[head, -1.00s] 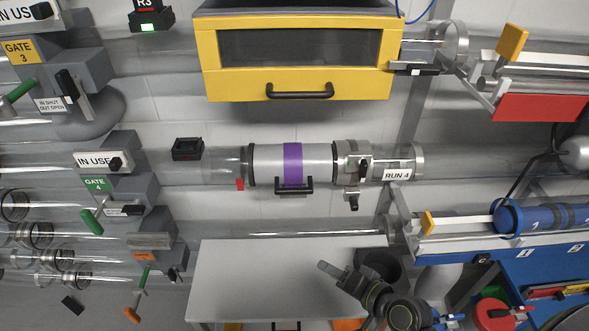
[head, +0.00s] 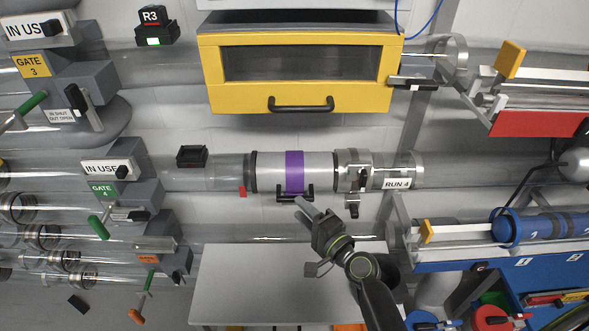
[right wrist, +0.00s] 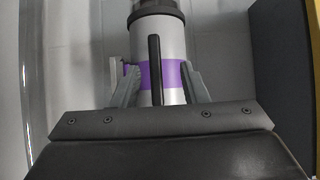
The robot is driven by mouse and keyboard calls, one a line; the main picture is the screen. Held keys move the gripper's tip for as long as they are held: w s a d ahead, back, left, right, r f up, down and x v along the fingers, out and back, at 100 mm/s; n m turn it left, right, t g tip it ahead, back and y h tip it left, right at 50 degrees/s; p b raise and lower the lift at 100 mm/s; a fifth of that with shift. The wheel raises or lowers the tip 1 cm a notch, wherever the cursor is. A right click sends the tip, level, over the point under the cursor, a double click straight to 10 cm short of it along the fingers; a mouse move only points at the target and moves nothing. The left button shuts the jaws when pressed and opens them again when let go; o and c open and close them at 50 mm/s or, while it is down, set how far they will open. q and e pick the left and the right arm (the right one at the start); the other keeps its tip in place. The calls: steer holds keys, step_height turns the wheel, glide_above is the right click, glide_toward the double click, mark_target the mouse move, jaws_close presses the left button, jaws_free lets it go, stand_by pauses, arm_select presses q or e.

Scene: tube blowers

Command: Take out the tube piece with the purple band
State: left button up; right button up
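The silver tube piece (head: 322,172) with a purple band (head: 294,172) sits in line in the RUN 4 tube, between a clear tube on the left and a metal clamp collar (head: 353,172) on the right. A black handle (head: 283,193) is on its front below the band. My right gripper (head: 306,207) is just below and in front of the handle. In the right wrist view, my right gripper (right wrist: 160,88) is open, its fingers apart on either side of the black handle (right wrist: 154,65), with the purple band (right wrist: 173,74) behind. Contact cannot be told. My left gripper is not in view.
A yellow-framed drawer box (head: 302,98) hangs above the tube. A grey bench (head: 250,285) stands below. GATE 4 (head: 103,190) with its green lever is at left. A blue rack (head: 450,258) with a blue carrier (head: 540,226) is at right.

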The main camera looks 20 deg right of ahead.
mark_target(292, 201)
steer(key=shift+f+p+x, duration=0.15)
steer(key=shift+f+x, duration=0.05)
steer(key=shift+x, duration=1.5)
steer(key=shift+f+p+x, duration=0.15)
steer(key=shift+f+x, duration=0.1)
steer(key=shift+x, duration=1.45)
steer(key=shift+d+r, duration=0.1)
jaws_close()
